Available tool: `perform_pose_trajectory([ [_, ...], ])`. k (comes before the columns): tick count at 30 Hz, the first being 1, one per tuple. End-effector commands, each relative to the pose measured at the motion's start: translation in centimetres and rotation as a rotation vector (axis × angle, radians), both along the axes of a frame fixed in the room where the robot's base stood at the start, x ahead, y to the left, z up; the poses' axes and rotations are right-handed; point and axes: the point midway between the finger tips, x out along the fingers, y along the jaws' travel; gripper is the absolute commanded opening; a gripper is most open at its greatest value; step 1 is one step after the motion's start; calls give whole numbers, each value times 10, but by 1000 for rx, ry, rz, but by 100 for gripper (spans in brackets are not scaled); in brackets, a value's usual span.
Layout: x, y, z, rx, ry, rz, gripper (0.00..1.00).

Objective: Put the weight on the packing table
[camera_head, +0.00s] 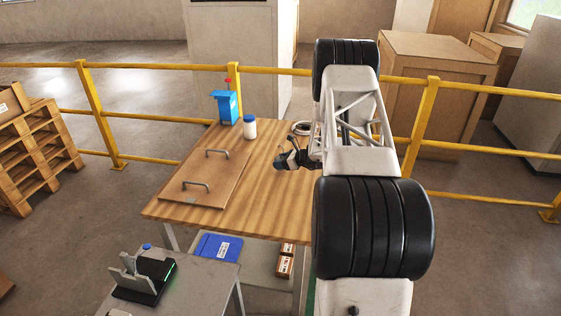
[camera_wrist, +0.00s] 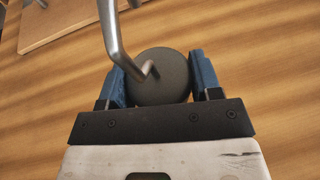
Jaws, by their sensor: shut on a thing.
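The weight (camera_wrist: 165,85) is a dark grey round body with a bent metal rod at its middle. In the wrist view it sits between the two blue fingers of my gripper (camera_wrist: 160,90), which is shut on it. In the head view my gripper (camera_head: 285,160) hangs over the right part of a wooden table (camera_head: 265,190); the weight is hard to make out there. The wood grain fills the wrist view behind the weight. I cannot tell whether the weight touches the tabletop.
A brown board (camera_head: 205,170) with two metal handles lies on the table's left part. A blue device (camera_head: 226,106) and a white bottle (camera_head: 250,128) stand at the back. A grey side table (camera_head: 195,285) with a black device (camera_head: 143,278) is in front. Yellow railings (camera_head: 150,153) run behind.

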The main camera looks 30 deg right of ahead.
Motion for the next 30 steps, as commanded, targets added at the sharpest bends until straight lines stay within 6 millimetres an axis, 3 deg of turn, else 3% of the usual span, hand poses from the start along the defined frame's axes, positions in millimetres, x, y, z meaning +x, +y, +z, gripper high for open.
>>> perform_pose_trajectory([
  [9,1,-1,-25,-1,-2,-1,0],
  [25,1,0,-30,-1,-2,-1,0],
  [26,0,0,-32,0,0,0,60],
  [30,0,0,-32,0,0,0,81],
])
